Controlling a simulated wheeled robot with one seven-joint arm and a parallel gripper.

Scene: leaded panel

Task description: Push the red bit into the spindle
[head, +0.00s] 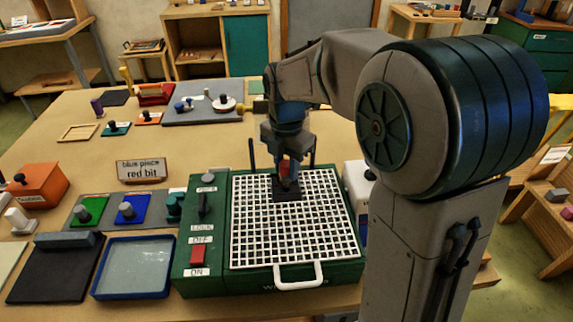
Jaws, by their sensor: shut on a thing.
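My gripper (287,168) points down over the white grid (315,225) of the green machine (222,279), toward its back. It is shut on a small red thing, the red bit (285,170), which shows between the fingers. Just below it is a dark square opening or block (286,189) in the grid, where the spindle seems to be. The spindle itself is hidden, and I cannot tell whether the bit touches it. A sign (142,170) to the left reads "blue piece" and "red bit".
The machine's left panel has a LOCK lever (204,200) and a red ON/OFF switch (197,257). A white handle (298,277) is at its front. Left of it are a blue tray (134,266) and green and blue knobbed pieces (131,208). Thin dark posts stand beside the gripper.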

